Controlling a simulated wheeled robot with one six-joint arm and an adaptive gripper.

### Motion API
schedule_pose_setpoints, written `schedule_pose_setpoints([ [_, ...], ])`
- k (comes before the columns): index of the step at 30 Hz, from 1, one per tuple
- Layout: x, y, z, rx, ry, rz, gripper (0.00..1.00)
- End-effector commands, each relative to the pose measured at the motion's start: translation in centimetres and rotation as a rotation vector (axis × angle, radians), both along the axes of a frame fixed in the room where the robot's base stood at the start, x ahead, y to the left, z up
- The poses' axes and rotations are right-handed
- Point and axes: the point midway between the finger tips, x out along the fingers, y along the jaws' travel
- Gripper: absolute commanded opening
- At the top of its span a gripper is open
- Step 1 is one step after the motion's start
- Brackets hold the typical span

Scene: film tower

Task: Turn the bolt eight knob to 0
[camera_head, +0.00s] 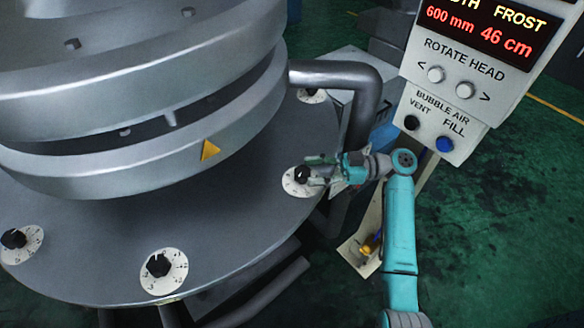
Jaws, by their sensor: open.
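Several black knobs on white numbered dials sit around the grey round plate; I cannot read which one is bolt eight. My gripper (316,170) is open at the right edge of the plate, with its fingers at the black knob (302,174) on a white dial (292,186). The fingers partly cover the dial's right side. I cannot tell whether they touch the knob or what number it points to.
A thick grey pipe (335,74) bends down just behind my gripper. A large metal ring (150,150) with a yellow warning triangle (210,150) rises over the plate. A control panel (470,70) with buttons and a red display stands above my arm. Green floor is open at right.

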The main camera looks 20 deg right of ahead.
Motion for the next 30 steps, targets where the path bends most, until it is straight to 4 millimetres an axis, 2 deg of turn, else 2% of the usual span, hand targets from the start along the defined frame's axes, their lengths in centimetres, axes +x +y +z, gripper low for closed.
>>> schedule_pose_setpoints([
  [3,0.5,1.9,0.0,-0.001,0.001,0.003,0.56],
  [9,1.2,4.3,0.0,0.000,0.001,0.003,0.56],
  [15,1.5,5.2,0.0,0.000,0.001,0.000,0.56],
  [22,1.5,5.3,0.0,0.000,0.001,0.000,0.56],
  [23,1.5,5.3,0.0,0.000,0.001,0.000,0.52],
  [28,1.5,5.3,0.0,0.000,0.001,0.000,0.09],
  [30,1.5,5.3,0.0,0.000,0.001,0.000,0.07],
])
